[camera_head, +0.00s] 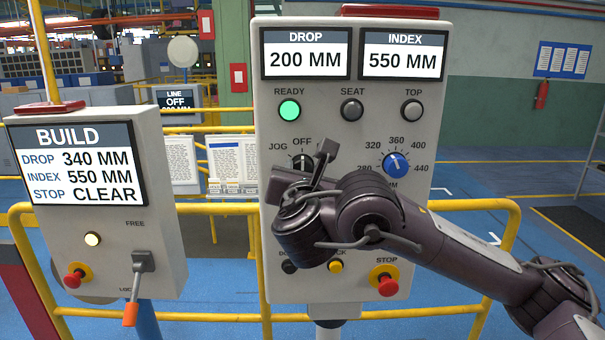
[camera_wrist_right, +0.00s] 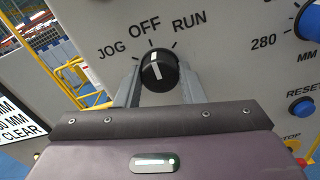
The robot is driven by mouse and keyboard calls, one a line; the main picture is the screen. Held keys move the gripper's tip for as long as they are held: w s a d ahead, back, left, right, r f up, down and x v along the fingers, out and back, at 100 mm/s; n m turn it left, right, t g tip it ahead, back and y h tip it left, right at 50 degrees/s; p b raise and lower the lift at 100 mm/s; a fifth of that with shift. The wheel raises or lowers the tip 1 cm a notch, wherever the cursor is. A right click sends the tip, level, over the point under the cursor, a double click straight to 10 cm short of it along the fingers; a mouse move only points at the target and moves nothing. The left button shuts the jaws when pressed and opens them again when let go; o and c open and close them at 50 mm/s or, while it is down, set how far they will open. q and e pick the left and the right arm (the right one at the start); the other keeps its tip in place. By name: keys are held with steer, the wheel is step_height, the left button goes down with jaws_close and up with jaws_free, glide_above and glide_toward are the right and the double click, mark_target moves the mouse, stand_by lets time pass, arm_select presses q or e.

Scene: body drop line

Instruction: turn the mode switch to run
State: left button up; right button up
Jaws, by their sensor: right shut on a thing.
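The mode switch (camera_head: 301,162) is a black round knob with a white pointer line on the grey control panel (camera_head: 265,205). In the right wrist view the knob (camera_wrist_right: 158,72) sits below the labels JOG, OFF and RUN. Its white line points about at OFF. My right gripper (camera_wrist_right: 160,80) has a finger on each side of the knob and is shut on it. In the head view my right arm comes in from the right and hides the RUN label and part of the panel. My left gripper is not in view.
The panel also has a blue dial (camera_head: 396,163), a lit green READY lamp (camera_head: 289,110) and a red STOP button (camera_head: 386,285). A BUILD box (camera_head: 160,200) with an orange-handled lever (camera_head: 131,312) stands at left. Yellow railings (camera_head: 480,204) run behind.

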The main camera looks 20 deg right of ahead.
steer(key=shift+f+m+b, duration=0.15)
steer(key=shift+m+b, duration=4.1)
steer(key=shift+m, duration=0.55)
steer(key=o, duration=1)
